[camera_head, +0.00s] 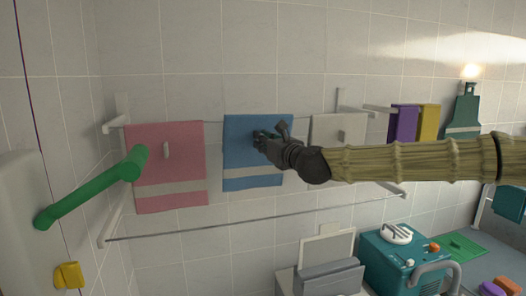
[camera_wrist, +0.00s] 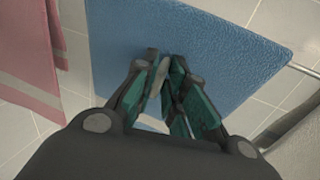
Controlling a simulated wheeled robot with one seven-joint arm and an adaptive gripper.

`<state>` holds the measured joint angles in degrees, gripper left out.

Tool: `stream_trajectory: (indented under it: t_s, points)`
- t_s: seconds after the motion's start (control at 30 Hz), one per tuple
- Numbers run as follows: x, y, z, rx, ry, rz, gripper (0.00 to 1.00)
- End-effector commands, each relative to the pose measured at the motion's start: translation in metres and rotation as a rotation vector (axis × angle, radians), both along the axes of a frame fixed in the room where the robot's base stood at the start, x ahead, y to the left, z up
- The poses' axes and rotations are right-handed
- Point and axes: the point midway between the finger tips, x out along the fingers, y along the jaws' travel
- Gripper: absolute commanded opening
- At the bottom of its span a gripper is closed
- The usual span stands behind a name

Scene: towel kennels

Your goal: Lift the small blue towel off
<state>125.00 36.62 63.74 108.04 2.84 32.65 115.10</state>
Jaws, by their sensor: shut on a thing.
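The blue towel (camera_head: 241,165), with a pale band near its lower edge, hangs from the upper rail between a pink towel (camera_head: 150,185) and a pale grey towel (camera_head: 325,125). It fills much of the wrist view (camera_wrist: 225,50). My gripper (camera_head: 262,137) is in front of the towel, reaching in from the right. In the wrist view its fingers (camera_wrist: 167,75) are closed together at the towel's face, around a small grey tab (camera_wrist: 154,75). The fingers hide most of the tab. Similar tabs show on the pink and grey towels.
A green bar (camera_head: 92,188) juts out at the left. A bare lower rail (camera_head: 250,218) runs below the towels. Purple (camera_head: 403,124) and yellow (camera_head: 428,122) towels hang to the right. A teal box (camera_head: 395,262) and a grey seat-like object (camera_head: 320,278) stand below.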

Motion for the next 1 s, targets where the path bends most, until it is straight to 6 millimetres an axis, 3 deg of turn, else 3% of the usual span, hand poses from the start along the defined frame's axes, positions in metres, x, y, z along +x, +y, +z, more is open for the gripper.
stream_trajectory:
  t_s: [0.03,1.0]
  points:
    - [0.001,-0.001,0.012,0.003,-0.008,-0.004,0.0]
    - [0.001,0.005,0.099,0.002,-0.026,-0.01,0.0]
